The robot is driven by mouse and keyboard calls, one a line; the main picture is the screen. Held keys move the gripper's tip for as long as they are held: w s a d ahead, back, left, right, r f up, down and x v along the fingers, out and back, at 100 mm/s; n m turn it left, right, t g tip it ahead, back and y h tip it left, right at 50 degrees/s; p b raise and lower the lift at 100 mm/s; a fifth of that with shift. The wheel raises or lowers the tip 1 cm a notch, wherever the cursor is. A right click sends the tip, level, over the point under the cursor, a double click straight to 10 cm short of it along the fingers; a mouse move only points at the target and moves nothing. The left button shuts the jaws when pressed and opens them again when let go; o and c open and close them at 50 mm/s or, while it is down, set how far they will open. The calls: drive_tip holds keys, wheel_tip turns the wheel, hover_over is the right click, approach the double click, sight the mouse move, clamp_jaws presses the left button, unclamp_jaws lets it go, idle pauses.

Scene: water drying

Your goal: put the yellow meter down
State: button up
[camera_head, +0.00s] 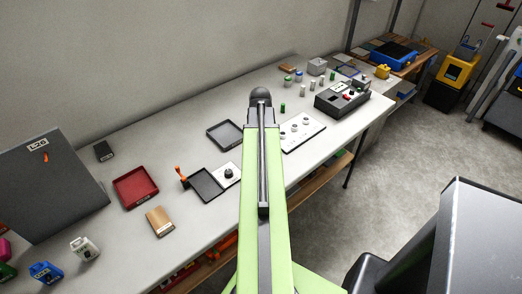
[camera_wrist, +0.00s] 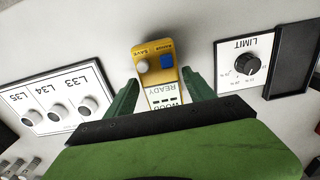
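The yellow meter (camera_wrist: 155,52) shows in the wrist view, with a grey button marked SAVE, a blue button and a white display reading READY. My gripper (camera_wrist: 161,76) has one dark green finger at each side of the meter, and the fingertips appear to touch its sides. The lower end of the meter is hidden by my gripper's body. Whether its underside touches the pale table (camera_head: 330,150) cannot be told. In the head view my green arm hides the meter and the gripper's fingers.
A white panel with knobs L33 to L35 (camera_wrist: 57,99) lies left of the meter in the wrist view. A LIMIT dial panel (camera_wrist: 240,64) and a dark tray (camera_wrist: 292,60) lie right. A red tray (camera_head: 135,187) and wooden block (camera_head: 160,221) stand farther left in the head view.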

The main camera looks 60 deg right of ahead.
drive_tip(key=shift+o, duration=0.7)
drive_tip(key=shift+r, duration=0.15)
wheel_tip(320, 180, up, 12)
drive_tip(key=p, duration=1.2)
drive_tip(key=w+a+n, duration=0.1)
drive_tip(key=w+a, duration=0.8)
drive_tip(key=a, duration=0.4)
drive_tip(key=w+a+n, duration=0.1)
drive_tip(key=w+a, duration=0.9)
drive_tip(key=a, duration=0.3)
drive_tip(key=w+a+n, duration=0.1)
drive_tip(key=w+a, duration=0.1)
drive_tip(key=a, duration=2.2)
drive_tip(key=shift+w+n, duration=0.25)
drive_tip(key=shift+n, duration=0.05)
